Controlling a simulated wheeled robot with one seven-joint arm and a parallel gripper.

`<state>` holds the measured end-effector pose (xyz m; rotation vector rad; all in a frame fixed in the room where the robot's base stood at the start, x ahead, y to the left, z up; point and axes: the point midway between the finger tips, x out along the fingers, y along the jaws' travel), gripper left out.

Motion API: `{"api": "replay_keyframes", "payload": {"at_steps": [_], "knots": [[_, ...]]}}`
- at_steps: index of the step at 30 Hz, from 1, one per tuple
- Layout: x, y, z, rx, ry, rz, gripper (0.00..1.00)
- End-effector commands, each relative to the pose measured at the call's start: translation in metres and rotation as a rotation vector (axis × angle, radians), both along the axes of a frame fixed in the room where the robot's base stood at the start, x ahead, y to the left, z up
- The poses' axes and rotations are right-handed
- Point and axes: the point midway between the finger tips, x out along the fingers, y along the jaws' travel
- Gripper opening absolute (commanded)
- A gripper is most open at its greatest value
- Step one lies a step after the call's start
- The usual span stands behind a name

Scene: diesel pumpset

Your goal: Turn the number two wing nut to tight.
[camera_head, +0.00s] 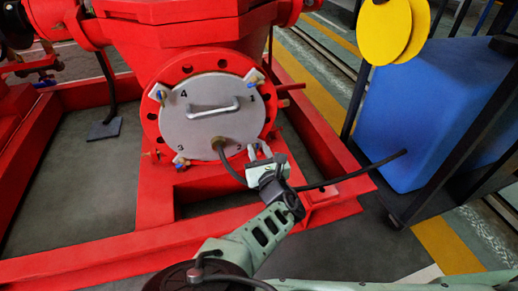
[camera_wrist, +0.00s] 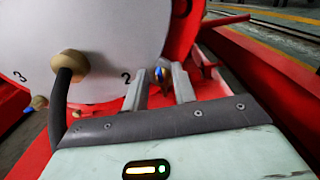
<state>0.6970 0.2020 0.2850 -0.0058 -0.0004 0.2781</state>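The round grey cover plate (camera_head: 205,128) is on the red flange, with painted numbers 1 to 4 and a handle. The number two wing nut (camera_wrist: 159,73) is small, with blue showing, just right of the painted 2 in the wrist view. It shows between my fingertips, seemingly beyond them; I cannot tell whether they touch it. In the head view my gripper (camera_head: 259,151) covers most of that spot at the plate's lower right. My gripper's two fingers (camera_wrist: 158,78) are apart, with a clear gap. How far the nut is turned is too small to tell.
Other wing nuts sit near 1 (camera_head: 252,82), 3 (camera_head: 182,163) and 4 (camera_head: 158,95). A dark hose (camera_wrist: 66,85) leaves the plate left of my gripper. The red base frame (camera_head: 335,165) runs below and right; a blue tank (camera_head: 420,115) stands farther right.

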Motion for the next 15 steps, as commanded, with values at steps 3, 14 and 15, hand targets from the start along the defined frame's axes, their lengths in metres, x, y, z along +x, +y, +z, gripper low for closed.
{"api": "replay_keyframes", "payload": {"at_steps": [3, 14, 15], "knots": [[0.0002, -0.0002, 0.0, 0.0, 0.0, 0.0, 0.0], [0.0004, -0.0007, 0.001, 0.035, 0.01, 0.0, 0.0], [0.0005, -0.001, 0.0013, 0.048, 0.013, 0.0, 0.0]]}}
